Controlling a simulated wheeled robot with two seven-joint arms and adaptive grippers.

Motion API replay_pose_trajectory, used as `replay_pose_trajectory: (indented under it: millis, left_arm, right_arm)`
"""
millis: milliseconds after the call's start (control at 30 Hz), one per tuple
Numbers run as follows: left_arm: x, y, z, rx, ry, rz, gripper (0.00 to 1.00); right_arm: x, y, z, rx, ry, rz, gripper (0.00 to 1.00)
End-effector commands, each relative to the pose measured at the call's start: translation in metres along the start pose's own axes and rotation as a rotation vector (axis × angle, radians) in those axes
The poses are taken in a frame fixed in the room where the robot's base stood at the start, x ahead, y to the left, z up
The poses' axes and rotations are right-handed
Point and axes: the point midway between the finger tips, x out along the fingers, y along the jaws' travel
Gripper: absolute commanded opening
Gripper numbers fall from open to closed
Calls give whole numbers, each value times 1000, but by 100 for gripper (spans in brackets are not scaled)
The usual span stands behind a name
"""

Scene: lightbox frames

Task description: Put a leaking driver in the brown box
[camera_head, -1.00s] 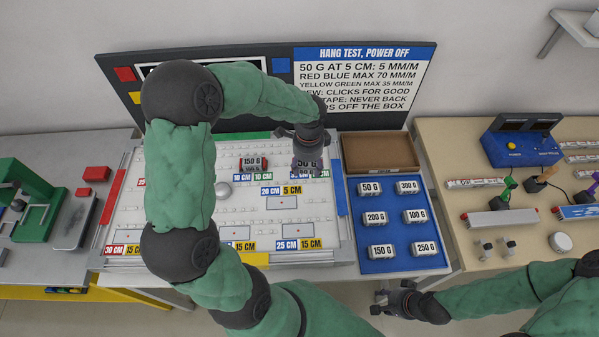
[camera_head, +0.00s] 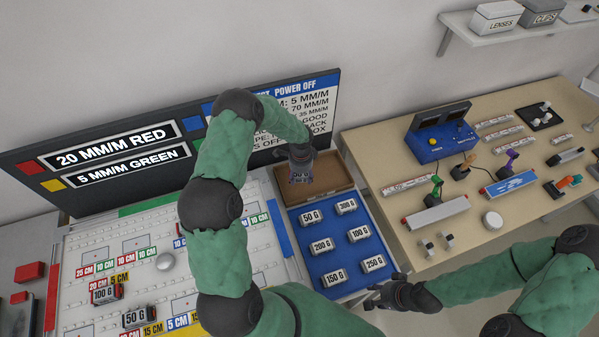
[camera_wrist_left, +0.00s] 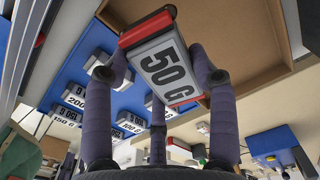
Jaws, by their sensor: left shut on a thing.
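My left gripper (camera_head: 301,165) is shut on a grey block labelled 50 G (camera_head: 300,177) with red ends. In the left wrist view this block (camera_wrist_left: 160,62) is tilted between the fingers. The head view shows it in front of the left part of the open brown box (camera_head: 335,178), and in the wrist view the box (camera_wrist_left: 235,35) lies just behind it. No leak shows on the block. The box's visible floor looks empty; its left part is hidden by my gripper. My right gripper (camera_head: 374,296) is empty and looks open, below the blue tray's right corner.
The blue tray (camera_head: 330,262) with several labelled weights adjoins the box. The white board (camera_head: 140,240) at left carries a 100 G block (camera_head: 105,293) and a 50 G block (camera_head: 138,317). A dark sign panel (camera_head: 110,160) stands behind. A wooden table (camera_head: 400,170) with tools is right.

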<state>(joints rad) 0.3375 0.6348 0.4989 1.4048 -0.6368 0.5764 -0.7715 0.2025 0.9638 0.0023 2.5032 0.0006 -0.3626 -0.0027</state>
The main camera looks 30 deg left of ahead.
Motion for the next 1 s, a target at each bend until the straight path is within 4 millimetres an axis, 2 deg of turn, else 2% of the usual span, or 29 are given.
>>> replay_pose_trajectory:
  millis: [267, 633, 1000]
  left_arm:
    - [17, 0, 0, 0, 0, -1, 26]
    - [54, 0, 0, -1, 0, 0, 26]
    - [58, 0, 0, -1, 0, -1, 26]
  right_arm:
    - [9, 3, 0, 0, -1, 0, 40]
    - [28, 10, -1, 0, -1, 0, 40]
    - [29, 10, -1, 0, 0, 0, 40]
